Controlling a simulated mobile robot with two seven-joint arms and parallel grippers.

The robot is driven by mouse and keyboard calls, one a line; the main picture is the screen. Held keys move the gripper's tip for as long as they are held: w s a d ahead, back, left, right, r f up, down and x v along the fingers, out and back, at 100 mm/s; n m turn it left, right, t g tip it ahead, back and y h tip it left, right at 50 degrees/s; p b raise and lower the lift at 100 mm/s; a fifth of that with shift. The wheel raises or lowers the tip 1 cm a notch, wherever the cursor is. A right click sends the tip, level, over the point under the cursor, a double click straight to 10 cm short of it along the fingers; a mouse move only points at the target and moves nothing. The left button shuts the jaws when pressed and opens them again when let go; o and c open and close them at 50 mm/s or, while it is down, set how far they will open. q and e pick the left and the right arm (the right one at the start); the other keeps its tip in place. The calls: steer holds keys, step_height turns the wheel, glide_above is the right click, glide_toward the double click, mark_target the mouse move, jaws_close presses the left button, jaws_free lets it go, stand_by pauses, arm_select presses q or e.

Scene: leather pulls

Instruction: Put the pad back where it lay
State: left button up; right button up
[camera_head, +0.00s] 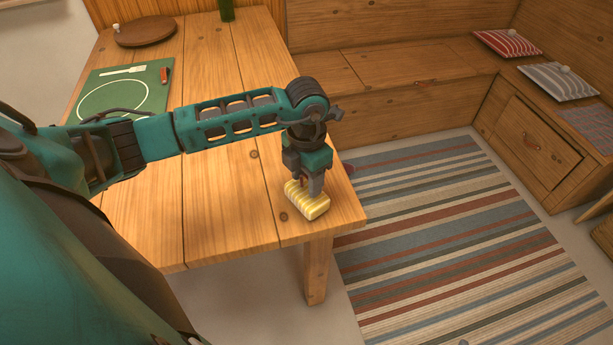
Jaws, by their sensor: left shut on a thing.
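A small yellow pad with pale stripes (306,207) is at the right front corner of the wooden table (230,215). My left gripper (315,188) comes down from above and is shut on the pad. Whether the pad touches the table top or hangs just above it I cannot tell. A red striped cushion (506,43) and a grey striped cushion (558,80) lie on the bench at the right, with a flat blue-grey mat (590,122) nearer. My right gripper is not in view.
A striped rug (450,240) covers the floor. The table holds a green placemat (98,112), a round board (146,31) and a green bottle (227,11).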

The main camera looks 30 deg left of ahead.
arm_select(q)
steer(key=shift+f, duration=0.15)
steer(key=shift+f, duration=0.1)
steer(key=o, duration=1)
steer(key=shift+r, duration=0.3)
step_height(320, 180, up, 12)
steer(key=shift+f, duration=0.15)
